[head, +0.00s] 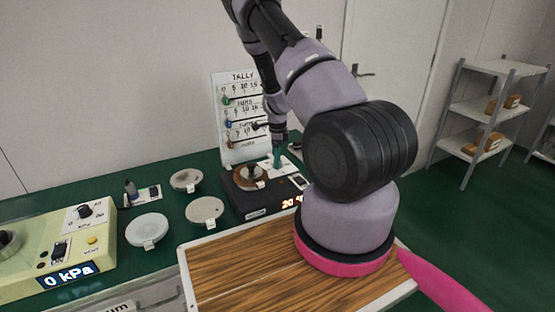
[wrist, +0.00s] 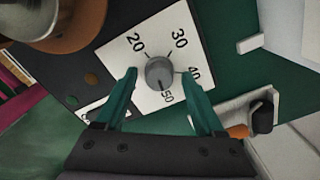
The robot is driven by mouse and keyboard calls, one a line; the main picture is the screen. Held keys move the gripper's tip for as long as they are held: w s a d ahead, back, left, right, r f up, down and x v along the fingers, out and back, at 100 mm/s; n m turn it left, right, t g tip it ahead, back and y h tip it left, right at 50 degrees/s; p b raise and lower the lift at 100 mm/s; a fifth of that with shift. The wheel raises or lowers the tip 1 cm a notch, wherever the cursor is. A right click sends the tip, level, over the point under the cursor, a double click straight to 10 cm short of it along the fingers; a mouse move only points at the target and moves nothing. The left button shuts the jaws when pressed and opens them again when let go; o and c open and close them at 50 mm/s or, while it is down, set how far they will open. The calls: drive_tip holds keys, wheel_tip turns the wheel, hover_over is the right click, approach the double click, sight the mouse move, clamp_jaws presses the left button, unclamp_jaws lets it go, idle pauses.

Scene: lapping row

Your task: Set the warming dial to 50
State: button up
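The warming dial is a grey round knob (wrist: 160,73) on a white plate (wrist: 139,72) marked 20, 30, 40 and 50 in the wrist view. Its pointer is not clear to me. My gripper (wrist: 159,75) is open, its teal fingers on either side of the knob with a gap visible at each side. In the head view my gripper (head: 277,158) is over the black warming unit (head: 240,203) and hides the knob.
A brown disc with a metal piece (head: 250,178) sits on the unit beside the dial. A tally board (head: 238,150) stands behind. Several pale discs (head: 205,211) and a yellow pressure unit (head: 75,245) are to the left. A wooden-topped surface (head: 230,265) is in front.

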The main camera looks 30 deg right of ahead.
wheel_tip(320, 180, up, 11)
idle(0.7)
drive_tip(key=shift+f, duration=0.1)
drive_tip(key=s+a+r+n+t+y, duration=0.1)
drive_tip(key=s+a+r+n, duration=0.2)
drive_tip(key=r, duration=0.5)
drive_tip(key=s+a+r+n+t+y, duration=0.1)
drive_tip(key=s+a+r+n, duration=0.2)
drive_tip(key=r, duration=0.5)
drive_tip(key=s+a+r+n+t+y, duration=0.1)
drive_tip(key=s+a+r+n, duration=0.2)
drive_tip(key=r, duration=0.5)
drive_tip(key=s+a+r+n+t, duration=0.2)
drive_tip(key=s+r+n, duration=0.3)
drive_tip(key=s, duration=0.4)
drive_tip(key=s+a+r+n+t+h, duration=0.1)
drive_tip(key=s+a+r+n, duration=0.3)
drive_tip(key=s, duration=0.5)
wheel_tip(320, 180, up, 4)
drive_tip(key=shift+a+f+n+t, duration=0.1)
drive_tip(key=shift+a+n+t, duration=0.15)
drive_tip(key=shift+n+t, duration=0.55)
